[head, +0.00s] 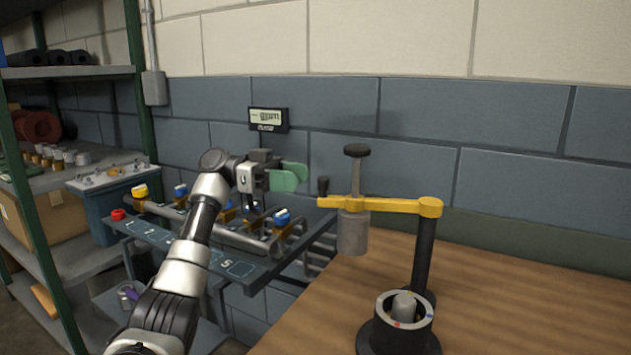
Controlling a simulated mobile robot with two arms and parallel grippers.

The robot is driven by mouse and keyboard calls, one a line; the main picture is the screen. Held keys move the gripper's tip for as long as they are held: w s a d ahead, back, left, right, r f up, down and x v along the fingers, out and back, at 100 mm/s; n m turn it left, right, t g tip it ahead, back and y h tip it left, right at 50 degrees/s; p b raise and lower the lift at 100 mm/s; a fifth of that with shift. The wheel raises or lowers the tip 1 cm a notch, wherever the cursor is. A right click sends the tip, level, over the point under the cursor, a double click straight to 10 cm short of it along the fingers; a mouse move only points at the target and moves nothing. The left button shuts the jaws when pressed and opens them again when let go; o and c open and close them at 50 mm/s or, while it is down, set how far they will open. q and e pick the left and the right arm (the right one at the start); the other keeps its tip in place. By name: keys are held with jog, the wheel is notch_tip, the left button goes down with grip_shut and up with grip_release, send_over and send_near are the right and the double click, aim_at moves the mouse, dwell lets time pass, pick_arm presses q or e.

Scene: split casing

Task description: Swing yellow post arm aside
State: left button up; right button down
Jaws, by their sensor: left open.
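The yellow post arm (390,205) sits level on top of a dark upright post (424,255) on the wooden table. It reaches left from the post. A small dark handle (323,187) stands up at its left end. A grey cylinder (353,233) hangs under the arm, and a rod with a dark knob (357,150) rises above it. My left gripper (288,177), with green fingers, is open, left of the handle and apart from it in the picture. Nothing shows between its fingers. My right gripper is out of view.
A dark round housing (398,335) with a pale rim and a grey core (404,306) stands by the post. A numbered rack (190,250) with pipes and valves stands left of the table. A small display (268,119) hangs on the wall. The table's right side (540,310) is clear.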

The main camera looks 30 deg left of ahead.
pick_arm(q)
jog(key=shift+s+a, duration=0.25)
jog(key=shift+a, duration=0.9)
jog(key=shift+s+a, duration=0.2)
jog(key=shift+a, duration=0.9)
